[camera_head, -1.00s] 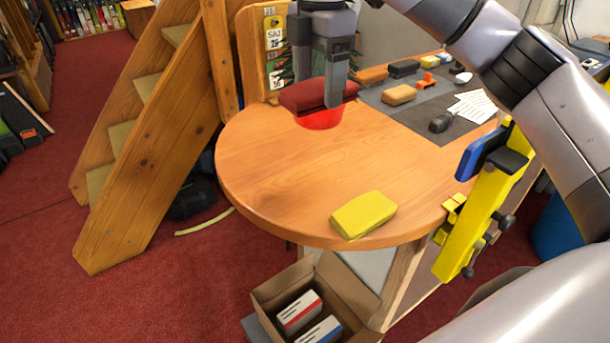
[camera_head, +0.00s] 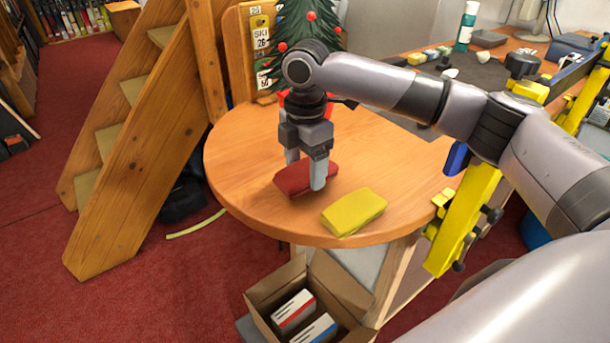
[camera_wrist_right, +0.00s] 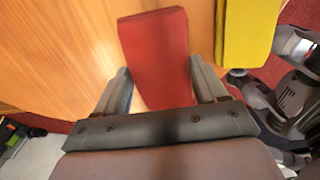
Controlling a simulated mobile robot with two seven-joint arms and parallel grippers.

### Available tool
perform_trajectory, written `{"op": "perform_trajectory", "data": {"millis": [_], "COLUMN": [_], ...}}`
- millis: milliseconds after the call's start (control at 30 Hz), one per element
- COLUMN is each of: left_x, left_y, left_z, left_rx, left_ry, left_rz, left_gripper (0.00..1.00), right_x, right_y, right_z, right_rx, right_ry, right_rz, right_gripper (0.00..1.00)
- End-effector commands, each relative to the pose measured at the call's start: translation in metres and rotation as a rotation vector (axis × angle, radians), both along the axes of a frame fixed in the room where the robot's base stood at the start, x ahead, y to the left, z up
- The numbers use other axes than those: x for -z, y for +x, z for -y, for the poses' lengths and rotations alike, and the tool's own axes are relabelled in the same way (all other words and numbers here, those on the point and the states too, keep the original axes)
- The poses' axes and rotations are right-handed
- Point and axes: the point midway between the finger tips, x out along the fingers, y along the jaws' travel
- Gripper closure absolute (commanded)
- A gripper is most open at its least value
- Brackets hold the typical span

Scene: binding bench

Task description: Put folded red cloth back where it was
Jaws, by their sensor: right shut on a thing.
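The folded red cloth (camera_head: 293,182) is at the round wooden table's surface near its front, left of a folded yellow cloth (camera_head: 354,211). My right gripper (camera_head: 305,176) points down and is shut on the red cloth, a finger on either side. In the right wrist view the red cloth (camera_wrist_right: 158,48) extends out between the fingers, with the yellow cloth (camera_wrist_right: 246,28) to its right, apart from it. Whether the red cloth fully rests on the wood is hard to tell. My left gripper is not in view.
The round table (camera_head: 240,160) has bare wood left of the cloths. A small decorated tree (camera_head: 308,30) stands behind my gripper. A yellow clamp-like frame (camera_head: 465,220) is at the table's right. An open cardboard box (camera_head: 345,290) with small boxes sits below the front edge.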

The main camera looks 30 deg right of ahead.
Motion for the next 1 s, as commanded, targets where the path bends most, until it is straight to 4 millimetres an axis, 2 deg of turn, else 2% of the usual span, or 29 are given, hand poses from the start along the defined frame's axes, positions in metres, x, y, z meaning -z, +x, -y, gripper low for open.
{"op": "perform_trajectory", "data": {"millis": [100,200,500,533,600,867,1000], "left_x": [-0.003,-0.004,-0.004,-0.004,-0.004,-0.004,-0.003], "left_y": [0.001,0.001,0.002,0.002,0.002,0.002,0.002], "left_z": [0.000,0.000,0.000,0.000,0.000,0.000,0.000], "left_rx": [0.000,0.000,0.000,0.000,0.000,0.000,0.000], "left_ry": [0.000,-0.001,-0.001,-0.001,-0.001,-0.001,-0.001], "left_rz": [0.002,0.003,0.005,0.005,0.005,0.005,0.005], "left_gripper": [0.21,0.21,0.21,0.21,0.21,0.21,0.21], "right_x": [0.020,0.029,0.031,0.031,0.031,0.031,0.024], "right_y": [-0.001,0.000,0.000,0.000,0.000,0.000,0.000], "right_z": [0.001,0.001,0.000,0.000,0.000,0.000,0.000], "right_rx": [0.001,0.000,0.000,0.000,0.000,0.000,0.000], "right_ry": [-0.003,-0.002,-0.001,-0.001,-0.001,-0.001,-0.001], "right_rz": [-0.004,-0.003,-0.001,-0.002,-0.002,-0.001,0.000], "right_gripper": [0.57,0.57,0.57,0.26,0.03,0.03,0.03]}}
